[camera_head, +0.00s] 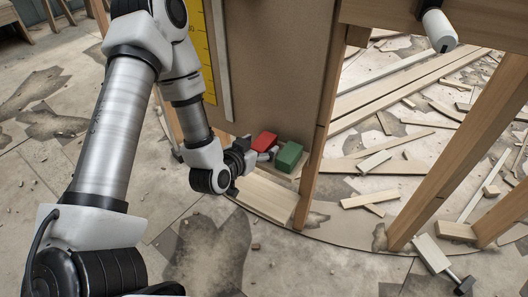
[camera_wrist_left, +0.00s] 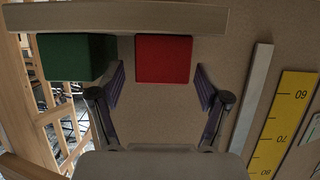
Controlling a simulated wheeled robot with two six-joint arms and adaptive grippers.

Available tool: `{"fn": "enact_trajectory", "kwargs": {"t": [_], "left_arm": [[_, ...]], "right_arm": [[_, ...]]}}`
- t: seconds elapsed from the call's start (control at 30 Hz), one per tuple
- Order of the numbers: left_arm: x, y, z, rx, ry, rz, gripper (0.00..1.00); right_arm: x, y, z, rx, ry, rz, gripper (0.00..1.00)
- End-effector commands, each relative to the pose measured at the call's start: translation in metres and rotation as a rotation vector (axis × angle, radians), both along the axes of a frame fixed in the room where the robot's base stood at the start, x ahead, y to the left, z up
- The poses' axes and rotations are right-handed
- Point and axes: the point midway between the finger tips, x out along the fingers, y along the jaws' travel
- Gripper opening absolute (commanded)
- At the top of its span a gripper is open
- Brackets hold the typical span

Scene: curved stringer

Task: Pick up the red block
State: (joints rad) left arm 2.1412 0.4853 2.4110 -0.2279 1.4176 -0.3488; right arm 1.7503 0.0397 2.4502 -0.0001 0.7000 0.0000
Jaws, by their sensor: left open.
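The red block (camera_head: 264,139) sits beside the green block (camera_head: 289,156) against the brown panel, partly hidden by my left gripper in the head view. In the left wrist view the red block (camera_wrist_left: 163,58) appears between the fingertips, with the green block (camera_wrist_left: 78,57) to its left. My left gripper (camera_head: 266,154) is open and close to the red block. In the left wrist view its two fingers (camera_wrist_left: 160,76) stand apart, one toward each side of the red block, with visible gaps. I cannot tell the remaining depth. My right gripper is not in view.
The brown panel (camera_head: 268,70) stands behind the blocks, beside a wooden post (camera_head: 322,120). Stacked pale boards (camera_head: 262,198) lie below the gripper. A yellow ruler (camera_wrist_left: 285,120) is on the panel. Loose boards and debris cover the floor at right.

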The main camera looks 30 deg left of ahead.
Motion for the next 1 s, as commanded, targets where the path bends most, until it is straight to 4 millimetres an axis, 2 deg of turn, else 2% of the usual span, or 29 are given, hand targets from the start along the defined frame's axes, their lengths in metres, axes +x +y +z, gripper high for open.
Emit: {"fn": "enact_trajectory", "kwargs": {"t": [0.03,0.13,0.37,0.43,0.57,0.87,1.0], "left_arm": [[0.009,0.002,-0.009,0.001,-0.004,0.000,0.76],[0.022,0.002,-0.012,0.002,-0.001,-0.002,0.76],[0.026,0.002,-0.012,-0.002,0.002,0.001,0.76],[0.026,0.002,-0.012,-0.001,0.002,0.000,0.58],[0.026,0.002,-0.012,-0.001,0.002,0.000,0.12],[0.025,0.002,-0.012,-0.001,0.003,-0.001,0.11],[0.025,0.002,-0.006,-0.001,0.002,0.000,0.11]], "right_arm": [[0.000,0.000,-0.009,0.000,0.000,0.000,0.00],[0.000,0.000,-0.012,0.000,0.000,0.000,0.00],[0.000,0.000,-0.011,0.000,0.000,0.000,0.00],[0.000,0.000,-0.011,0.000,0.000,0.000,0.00],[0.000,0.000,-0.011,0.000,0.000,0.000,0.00],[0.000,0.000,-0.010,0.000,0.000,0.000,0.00],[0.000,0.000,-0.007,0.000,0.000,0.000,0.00]]}}
